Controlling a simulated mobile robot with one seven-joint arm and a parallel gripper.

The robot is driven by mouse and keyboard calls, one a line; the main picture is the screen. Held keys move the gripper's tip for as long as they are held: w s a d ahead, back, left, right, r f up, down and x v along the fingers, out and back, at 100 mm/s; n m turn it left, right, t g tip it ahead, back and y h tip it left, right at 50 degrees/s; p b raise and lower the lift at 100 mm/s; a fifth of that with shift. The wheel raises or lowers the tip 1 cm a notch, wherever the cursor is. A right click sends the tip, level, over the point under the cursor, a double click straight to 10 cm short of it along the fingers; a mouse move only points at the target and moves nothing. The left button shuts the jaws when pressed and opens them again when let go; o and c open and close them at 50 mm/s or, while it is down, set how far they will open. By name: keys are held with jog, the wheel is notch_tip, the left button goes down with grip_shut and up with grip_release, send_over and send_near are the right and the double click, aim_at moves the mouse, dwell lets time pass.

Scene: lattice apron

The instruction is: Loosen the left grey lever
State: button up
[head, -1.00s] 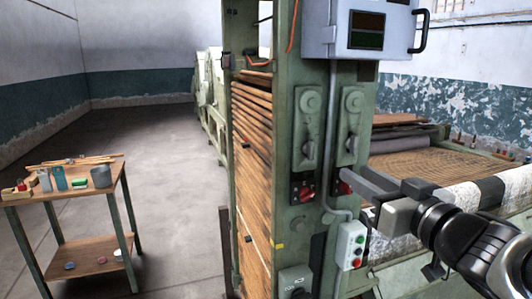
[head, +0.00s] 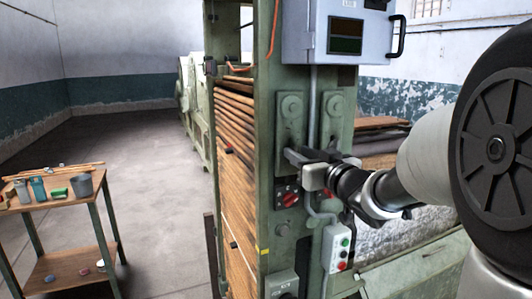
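The left grey lever (head: 291,107) is a grey-green lever with a round hub at its top, on a plate on the green machine post. It hangs roughly upright. A similar right lever (head: 336,106) is beside it. My gripper (head: 297,155) reaches in from the right, with its dark fingertips at the lower end of the left lever. They overlap the lower part of its plate in the picture. I cannot tell whether they touch or hold the lever, or whether they are open. My gripper hides the lower part of the right lever's plate.
A red rotary switch (head: 289,197) sits just below my gripper. A grey cabinet (head: 335,30) is above the levers. A small workbench (head: 60,210) stands at left, with open floor behind it.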

jog(key=shift+w+a, duration=0.1)
jog(key=shift+w, duration=0.2)
grip_shut()
